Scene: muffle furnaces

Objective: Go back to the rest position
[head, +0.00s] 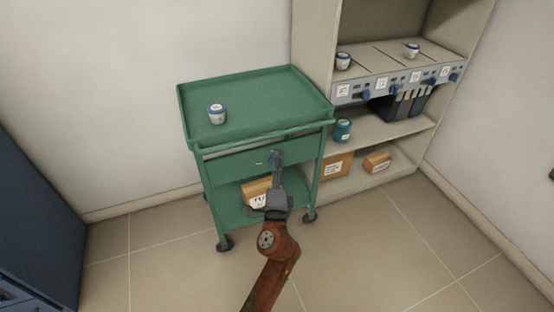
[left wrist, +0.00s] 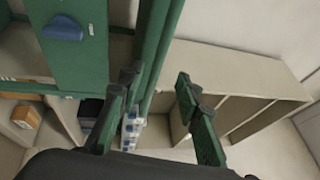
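My left gripper (head: 272,180) is in front of the green trolley (head: 262,112), at the height of its drawer (head: 235,164). In the left wrist view, its two dark fingers (left wrist: 157,82) stand apart, with no object held between them. Green trolley bars (left wrist: 160,45) show beyond the gap; I cannot tell whether a finger touches them. A blue drawer handle (left wrist: 62,28) is at the upper left of that view. The drawer looks closed. My right gripper is not in view.
A white jar (head: 217,114) stands on the trolley top. A box (head: 257,192) lies on its lower shelf. A beige shelf unit (head: 385,130) with jars and boxes stands right of it. A dark blue cabinet (head: 40,180) is at left. The floor (head: 400,260) at lower right is clear.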

